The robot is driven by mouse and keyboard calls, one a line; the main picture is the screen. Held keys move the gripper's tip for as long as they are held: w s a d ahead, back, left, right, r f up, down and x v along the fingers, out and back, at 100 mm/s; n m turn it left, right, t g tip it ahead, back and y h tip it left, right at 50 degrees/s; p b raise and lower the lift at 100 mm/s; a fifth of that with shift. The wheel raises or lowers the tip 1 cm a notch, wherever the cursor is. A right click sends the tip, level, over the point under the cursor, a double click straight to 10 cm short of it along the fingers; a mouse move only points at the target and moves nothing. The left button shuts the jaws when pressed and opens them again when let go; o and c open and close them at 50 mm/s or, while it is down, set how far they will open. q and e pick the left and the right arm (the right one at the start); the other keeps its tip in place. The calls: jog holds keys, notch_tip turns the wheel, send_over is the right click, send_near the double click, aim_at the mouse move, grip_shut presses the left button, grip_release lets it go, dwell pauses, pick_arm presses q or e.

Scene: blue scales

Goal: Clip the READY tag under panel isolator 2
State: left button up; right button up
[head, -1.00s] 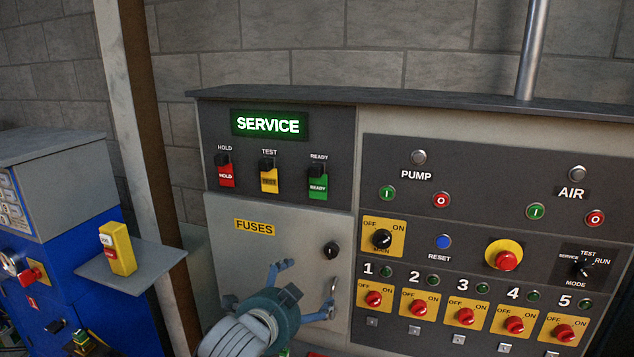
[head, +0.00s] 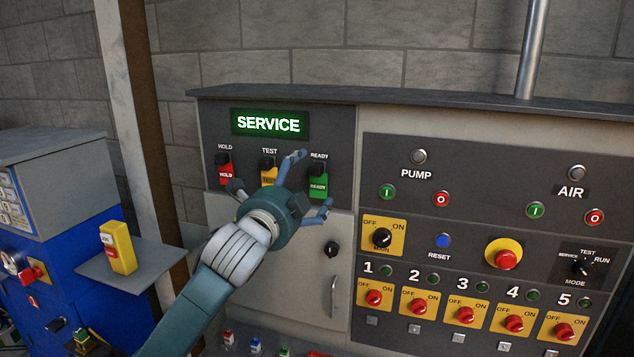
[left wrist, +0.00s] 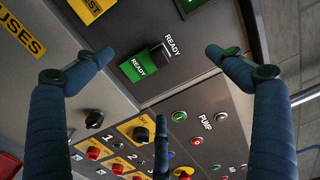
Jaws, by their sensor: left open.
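The green READY tag (head: 317,187) hangs from its black holder under the READY label, right of the red HOLD tag (head: 226,174) and the yellow TEST tag (head: 268,178). It also shows in the left wrist view (left wrist: 138,68). My left gripper (head: 311,184) is open and empty, its fingers spread in front of the tag; no contact shows. Panel isolator 2 (head: 420,300) has a red knob on a yellow plate, with a small pale square clip (head: 415,329) below it. Its knob also shows in the left wrist view (left wrist: 117,168). My right gripper is out of view.
The grey fuse door with its handle (head: 334,290) lies below the tags. Other isolators, such as isolator 1 (head: 374,298), flank isolator 2. An emergency stop (head: 505,259) sits above them. A grey shelf (head: 160,262) with a yellow box (head: 119,248) stands left.

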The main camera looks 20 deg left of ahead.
aim_at(314, 174)
pick_arm(q)
jog(key=shift+w+d, duration=0.2)
jog(key=shift+w, duration=4.1)
jog(key=shift+f, duration=0.25)
jog(key=shift+f, duration=0.45)
